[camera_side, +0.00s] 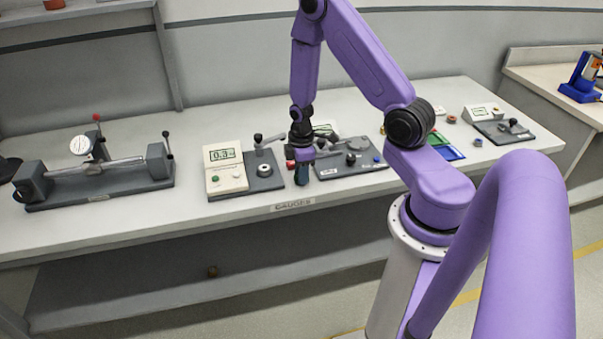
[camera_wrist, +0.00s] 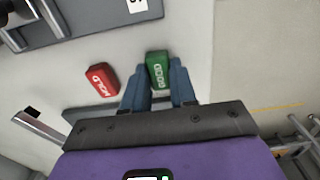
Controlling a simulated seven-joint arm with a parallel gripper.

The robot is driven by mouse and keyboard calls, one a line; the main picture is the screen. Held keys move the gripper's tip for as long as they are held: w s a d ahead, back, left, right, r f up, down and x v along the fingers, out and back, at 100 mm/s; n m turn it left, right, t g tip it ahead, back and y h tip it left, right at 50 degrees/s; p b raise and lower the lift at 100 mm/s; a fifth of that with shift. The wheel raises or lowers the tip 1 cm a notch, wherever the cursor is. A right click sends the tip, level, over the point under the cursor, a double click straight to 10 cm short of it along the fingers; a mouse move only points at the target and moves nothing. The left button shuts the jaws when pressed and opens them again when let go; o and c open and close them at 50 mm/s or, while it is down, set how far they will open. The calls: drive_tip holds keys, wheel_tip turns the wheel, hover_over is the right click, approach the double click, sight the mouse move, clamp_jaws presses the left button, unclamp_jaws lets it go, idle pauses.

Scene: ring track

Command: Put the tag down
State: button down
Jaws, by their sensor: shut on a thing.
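The green tag (camera_wrist: 158,68), lettered GOOD, sits between my fingertips in the wrist view. My gripper (camera_wrist: 158,82) is shut on it, with one blue finger along each side. The side view shows my gripper (camera_side: 302,178) pointing down over the front part of the bench, between two gauge stations. The green tag cannot be made out there. Whether the tag touches the bench top is hard to tell. A red tag (camera_wrist: 102,79), lettered HOLD, lies on the bench just left of my fingers, apart from them.
A digital gauge reading 0.3 (camera_side: 225,168) stands left of my gripper. A dark gauge plate (camera_side: 345,169) is close on the right. A long bar fixture (camera_side: 100,172) is at the far left. Green and blue trays (camera_side: 448,152) lie further right. The bench's front edge is close.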

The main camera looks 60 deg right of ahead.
drive_tip(key=shift+f, duration=0.3)
drive_tip(key=c, duration=0.9)
unclamp_jaws()
drive_tip(key=shift+r, duration=0.1)
wheel_tip(320, 180, up, 12)
drive_tip(key=s+a+r+n, duration=0.1)
drive_tip(key=s+a+r, duration=0.2)
drive_tip(key=a, duration=0.4)
drive_tip(key=s+a+r+n, duration=0.1)
drive_tip(key=s+a+r, duration=0.15)
drive_tip(key=a, duration=0.45)
drive_tip(key=s+a+r, duration=0.3)
drive_tip(key=s, duration=0.4)
drive_tip(key=s+a+r+n, duration=0.1)
drive_tip(key=s+a+r, duration=0.2)
drive_tip(key=s, duration=0.5)
drive_tip(key=shift+n, duration=0.3)
